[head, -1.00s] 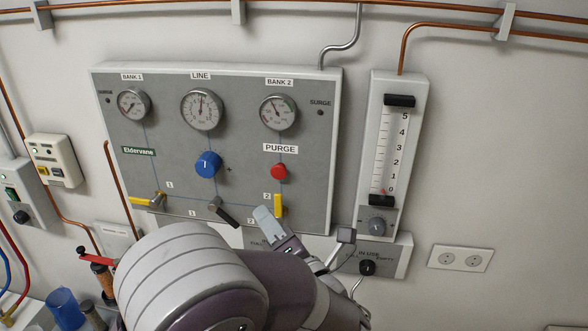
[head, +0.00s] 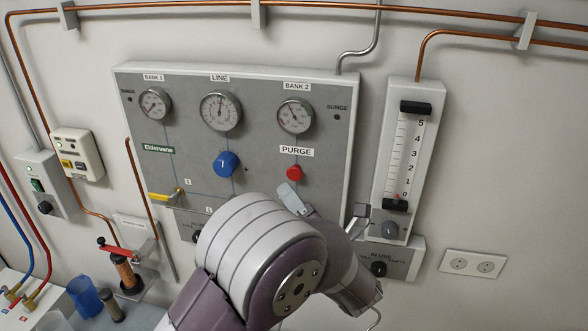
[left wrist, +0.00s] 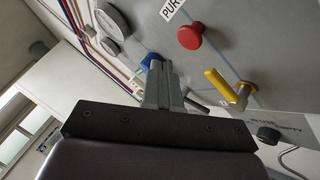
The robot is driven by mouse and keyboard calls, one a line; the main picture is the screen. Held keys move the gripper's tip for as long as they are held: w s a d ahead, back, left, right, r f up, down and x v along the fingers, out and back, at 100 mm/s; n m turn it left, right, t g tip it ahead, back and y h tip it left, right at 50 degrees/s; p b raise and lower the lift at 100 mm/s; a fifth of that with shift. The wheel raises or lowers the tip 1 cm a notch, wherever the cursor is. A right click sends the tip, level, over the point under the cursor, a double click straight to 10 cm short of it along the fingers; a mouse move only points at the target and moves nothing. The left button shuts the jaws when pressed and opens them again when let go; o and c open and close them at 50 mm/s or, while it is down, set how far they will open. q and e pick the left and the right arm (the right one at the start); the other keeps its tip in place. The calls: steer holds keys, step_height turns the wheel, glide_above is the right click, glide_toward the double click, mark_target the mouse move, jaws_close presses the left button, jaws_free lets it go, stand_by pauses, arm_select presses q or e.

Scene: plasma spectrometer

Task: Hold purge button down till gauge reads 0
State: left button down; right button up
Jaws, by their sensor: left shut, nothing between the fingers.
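The red purge button (head: 294,173) stands out from the grey panel under its PURGE label. It also shows in the left wrist view (left wrist: 189,35). My left gripper (head: 287,191) is shut and empty, its tip just below the button in the head view. In the left wrist view its fingertips (left wrist: 158,66) are apart from the button. The LINE gauge (head: 221,110) has its needle pointing about straight up. The BANK 1 gauge (head: 154,104) and BANK 2 gauge (head: 294,116) flank it; their numbers are too small to read. My right gripper is not in view.
A blue knob (head: 226,164) sits left of the button. A yellow lever (left wrist: 227,88) is close to the button in the wrist view; another (head: 165,197) is at the panel's left. A flow tube (head: 404,155) stands right, its red float near 0.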

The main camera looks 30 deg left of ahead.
mark_target(294, 174)
arm_select(q)
steer(key=shift+w+a+b, duration=0.25)
steer(key=shift+w+b, duration=0.15)
steer(key=shift+w, duration=0.75)
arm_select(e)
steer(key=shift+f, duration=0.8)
arm_select(q)
steer(key=shift+f, duration=0.1)
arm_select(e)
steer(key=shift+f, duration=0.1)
arm_select(q)
steer(key=shift+w+a+b, duration=0.1)
steer(key=shift+w+b, duration=0.3)
steer(key=shift+b, duration=0.3)
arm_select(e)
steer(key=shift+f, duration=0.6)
